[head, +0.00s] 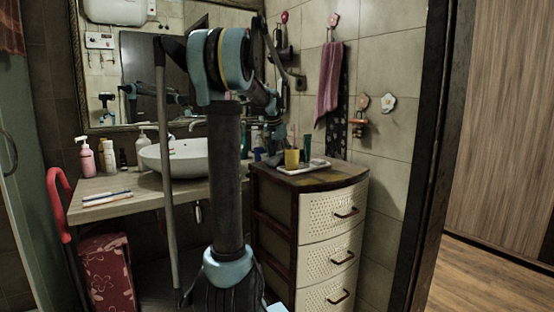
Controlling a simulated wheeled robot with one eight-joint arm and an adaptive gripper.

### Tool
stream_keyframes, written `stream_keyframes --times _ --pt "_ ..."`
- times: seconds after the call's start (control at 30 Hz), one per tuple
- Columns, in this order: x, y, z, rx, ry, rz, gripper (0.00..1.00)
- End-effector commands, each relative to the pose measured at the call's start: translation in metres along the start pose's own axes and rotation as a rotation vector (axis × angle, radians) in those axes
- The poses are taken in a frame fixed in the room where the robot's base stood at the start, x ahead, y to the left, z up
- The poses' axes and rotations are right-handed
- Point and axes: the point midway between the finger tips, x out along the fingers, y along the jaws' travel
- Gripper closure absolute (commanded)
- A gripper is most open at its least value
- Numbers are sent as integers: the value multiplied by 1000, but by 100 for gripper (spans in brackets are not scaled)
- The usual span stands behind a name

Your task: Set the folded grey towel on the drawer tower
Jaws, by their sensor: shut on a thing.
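The drawer tower (331,236) stands right of centre, with a dark wooden frame, cream perforated drawer fronts and a brown top. My gripper (277,136) is small and dark in the view, partly hidden by my own arm. It is near the tower's back left corner in the picture; its height above the top is hard to judge. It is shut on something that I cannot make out. I cannot pick out a folded grey towel anywhere in this view.
On the tower top are a white tray (316,165), a yellow cup (291,159) and a dark green tube (307,147). The top's front strip is bare. A basin (172,159) sits on the counter left; a pink towel (328,82) hangs on the wall.

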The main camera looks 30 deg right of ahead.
Motion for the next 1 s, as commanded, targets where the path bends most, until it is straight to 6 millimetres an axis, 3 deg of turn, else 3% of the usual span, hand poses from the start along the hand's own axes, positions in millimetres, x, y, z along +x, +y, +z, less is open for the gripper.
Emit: stream_keyframes --times 0.33,0.37,0.43,0.83,1.0 --pt "3 0 1 0 0 0 67" --pt "3 0 1 0 0 0 37" --pt "3 0 0 0 0 0 24" --pt "1 1 -1 1 0 0 24" --pt "-16 1 -1 1 0 0 24"
